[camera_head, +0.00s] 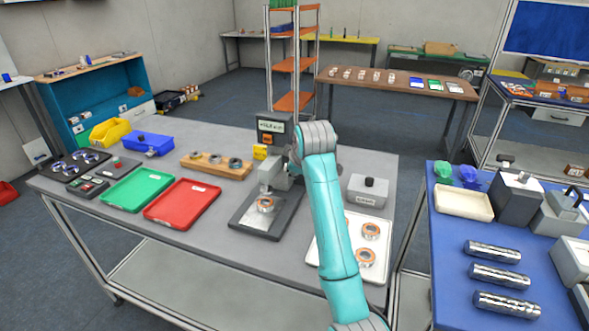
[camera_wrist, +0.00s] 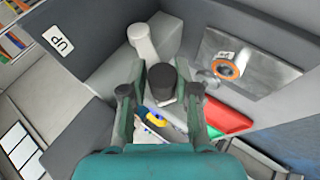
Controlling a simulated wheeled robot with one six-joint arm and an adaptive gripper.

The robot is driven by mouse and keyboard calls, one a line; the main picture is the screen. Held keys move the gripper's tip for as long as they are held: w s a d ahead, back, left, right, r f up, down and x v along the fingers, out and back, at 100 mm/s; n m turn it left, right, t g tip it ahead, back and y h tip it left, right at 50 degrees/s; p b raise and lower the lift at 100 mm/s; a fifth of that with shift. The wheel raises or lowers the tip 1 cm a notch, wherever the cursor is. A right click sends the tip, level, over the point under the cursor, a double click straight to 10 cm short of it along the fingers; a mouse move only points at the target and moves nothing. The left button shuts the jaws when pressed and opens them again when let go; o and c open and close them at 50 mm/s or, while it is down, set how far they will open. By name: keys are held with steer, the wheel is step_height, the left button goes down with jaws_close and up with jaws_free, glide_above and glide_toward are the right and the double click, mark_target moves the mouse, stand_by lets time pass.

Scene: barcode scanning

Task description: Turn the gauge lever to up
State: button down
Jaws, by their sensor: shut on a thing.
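The gauge (camera_head: 272,130) stands on the grey table, with a dark display head and a grey base plate. An orange-and-metal ring (camera_head: 265,204) lies on its plate; the ring also shows in the wrist view (camera_wrist: 226,66). In the wrist view, a white card reading "UP" (camera_wrist: 58,40) is on the gauge's dark body. The gauge lever has a black knob (camera_wrist: 161,76); a pale cylinder (camera_wrist: 143,42) is beside it. My gripper (camera_wrist: 163,92) has its fingers on both sides of the knob, shut on it. In the head view my arm hides the fingertips and lever.
A green tray (camera_head: 138,189) and a red tray (camera_head: 182,203) lie left of the gauge. A wooden rack with rings (camera_head: 216,167) is behind them. A white tray with rings (camera_head: 318,240) and a grey box with a black knob (camera_head: 371,190) are to the right.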

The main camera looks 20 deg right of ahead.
steer(key=c, duration=0.9)
jaws_free()
steer(key=shift+f, duration=0.25)
steer(key=shift+r, duration=0.1)
steer(key=shift+r, duration=0.15)
steer(key=shift+s+r, duration=0.2)
steer(key=v, duration=1.1)
steer(key=shift+s, duration=0.1)
